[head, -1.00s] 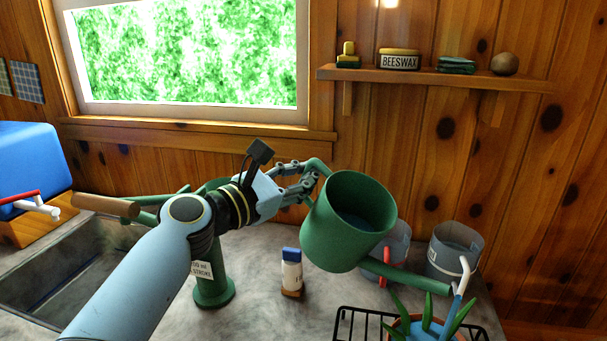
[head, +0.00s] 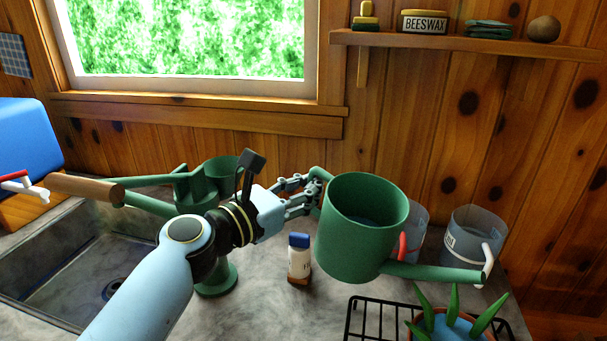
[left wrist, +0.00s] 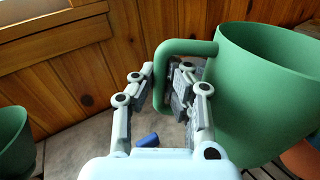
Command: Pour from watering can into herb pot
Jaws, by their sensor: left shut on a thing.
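The green watering can (head: 345,245) hangs in the air, its open top toward me and some dark blue water showing inside. Its spout points right and slightly down, with the tip above and behind the herb pot (head: 449,325). No stream shows from it. The terracotta pot has green leaves and a blue surface inside; the frame cuts off its lower part. My left gripper (head: 311,189) is shut on the can's handle. The left wrist view shows the fingers (left wrist: 167,84) around the handle beside the can's body (left wrist: 262,95). My right gripper is out of view.
A black wire rack (head: 375,318) lies by the pot. Two grey translucent jugs (head: 467,240) stand behind the spout. A small blue-capped bottle (head: 299,262) stands below the can. A green hand pump (head: 215,278) and sink (head: 70,280) are left.

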